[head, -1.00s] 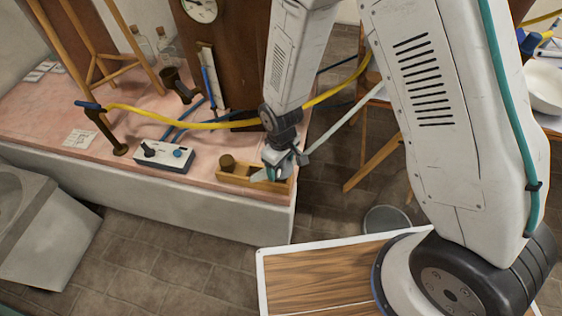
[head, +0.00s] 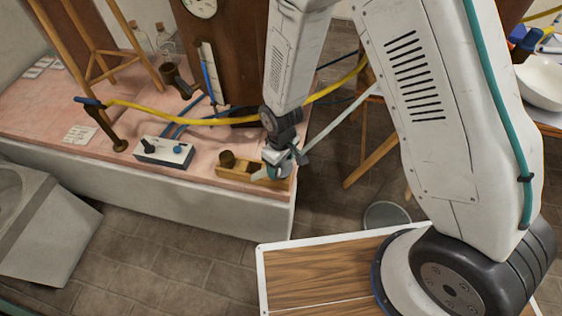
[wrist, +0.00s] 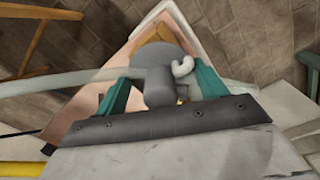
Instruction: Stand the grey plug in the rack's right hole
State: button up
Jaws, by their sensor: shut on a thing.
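The wooden rack (head: 234,174) lies at the right front corner of the pink-topped bench. A dark brown plug (head: 227,159) stands at its left end. My gripper (head: 277,171) is over the rack's right end. In the wrist view its teal fingers are shut on the grey plug (wrist: 157,72), which has a rounded body and a small pale curved spout. A little orange wood of the rack shows behind the plug. The gripper and plug cover the right hole, so I cannot tell whether the plug's lower end is in it.
A pale tube (wrist: 60,84) runs left from the plug. A white control box (head: 163,152) stands left of the rack. A yellow hose (head: 190,123) crosses behind them, near a dark brown post (head: 113,135). The bench's front edge is close to the rack.

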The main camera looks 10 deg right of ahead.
aim_at(281, 169)
jog(key=shift+f, duration=1.6)
dwell(2.7)
jog(key=o, duration=1.1)
jog(key=shift+c, duration=0.2)
jog(key=shift+r, duration=3.5)
